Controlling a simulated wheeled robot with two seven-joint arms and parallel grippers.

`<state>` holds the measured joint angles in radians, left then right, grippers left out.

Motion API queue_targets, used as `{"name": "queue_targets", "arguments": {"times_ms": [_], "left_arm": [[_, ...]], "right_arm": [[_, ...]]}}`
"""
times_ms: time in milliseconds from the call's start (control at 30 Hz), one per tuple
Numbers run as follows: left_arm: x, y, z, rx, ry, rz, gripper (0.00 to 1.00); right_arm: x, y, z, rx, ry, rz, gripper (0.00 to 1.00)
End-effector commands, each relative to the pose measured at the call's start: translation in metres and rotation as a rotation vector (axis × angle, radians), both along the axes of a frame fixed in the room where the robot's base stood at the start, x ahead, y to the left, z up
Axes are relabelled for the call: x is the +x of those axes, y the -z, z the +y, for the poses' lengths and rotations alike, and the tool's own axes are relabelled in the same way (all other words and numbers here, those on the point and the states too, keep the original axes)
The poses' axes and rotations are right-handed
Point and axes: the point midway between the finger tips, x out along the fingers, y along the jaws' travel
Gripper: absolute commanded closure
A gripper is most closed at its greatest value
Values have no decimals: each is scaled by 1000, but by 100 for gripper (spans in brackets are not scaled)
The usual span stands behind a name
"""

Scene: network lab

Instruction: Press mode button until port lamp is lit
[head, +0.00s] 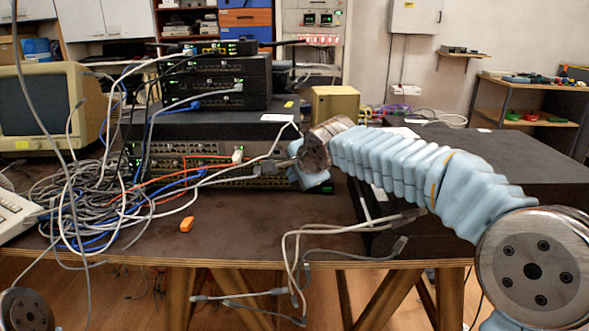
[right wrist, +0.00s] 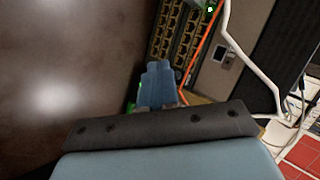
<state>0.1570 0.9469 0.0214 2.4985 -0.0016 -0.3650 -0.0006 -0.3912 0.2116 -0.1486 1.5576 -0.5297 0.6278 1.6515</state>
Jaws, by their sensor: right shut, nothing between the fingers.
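A rack switch with rows of ports (head: 195,149) stands on the dark table in the head view, with cables plugged into it. The ports also show in the right wrist view (right wrist: 180,30). My right gripper (head: 292,172) is at the right end of the switch stack. In the right wrist view its blue fingers (right wrist: 157,84) are shut and empty, with their tips close to the port panel; I cannot tell whether they touch it. Small green lights (right wrist: 130,107) glow beside the fingertips. The mode button cannot be made out. My left gripper is out of view.
A tangle of grey and blue cables (head: 95,205) lies left of the switches. Loose white cables (head: 300,235) hang over the table's front edge. An orange clip (head: 187,224) lies on bare tabletop. More network boxes (head: 215,80) are stacked above, with a beige box (head: 335,103) behind.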

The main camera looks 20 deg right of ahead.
Motion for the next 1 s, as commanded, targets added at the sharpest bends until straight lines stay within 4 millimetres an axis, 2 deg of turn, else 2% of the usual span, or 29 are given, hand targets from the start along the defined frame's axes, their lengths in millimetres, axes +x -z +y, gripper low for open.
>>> {"name": "queue_targets", "arguments": {"times_ms": [633,1000], "left_arm": [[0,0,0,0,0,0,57],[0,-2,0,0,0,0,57]], "right_arm": [[0,0,0,0,0,0,100],[8,0,-3,0,0,0,100]]}}
